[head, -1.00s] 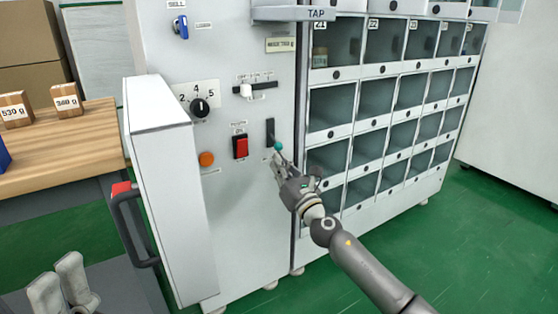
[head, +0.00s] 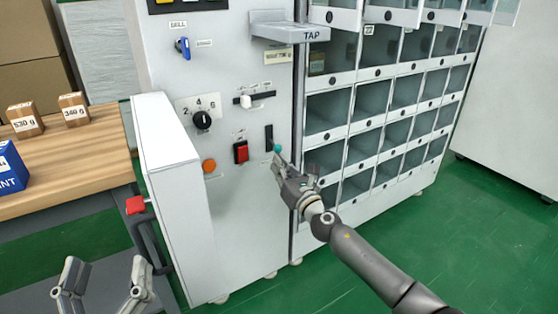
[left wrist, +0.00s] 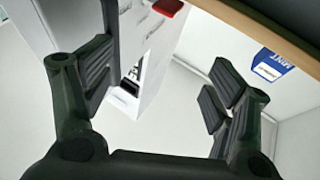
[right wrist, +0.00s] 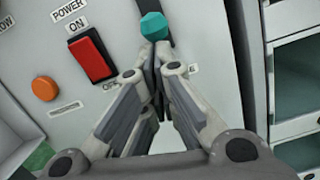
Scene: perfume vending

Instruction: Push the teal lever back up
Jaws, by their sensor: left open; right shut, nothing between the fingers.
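The teal lever knob (head: 277,148) is at the lower end of a dark vertical slot (head: 268,136) on the machine's front panel. My right gripper (head: 281,160) is shut and empty just below the knob. In the right wrist view the teal knob (right wrist: 154,26) sits right beyond the closed fingertips (right wrist: 157,50); I cannot tell whether they touch it. My left gripper (head: 105,285) is open and empty at the lower left, away from the lever. In the left wrist view its fingers (left wrist: 155,95) are spread wide.
A red power switch (head: 241,151), an orange button (head: 209,166) and a black dial (head: 202,120) are left of the slot. A tap shelf (head: 288,30) juts out above. An open white door (head: 170,185) stands at left. Glass-fronted compartments (head: 331,112) are at right.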

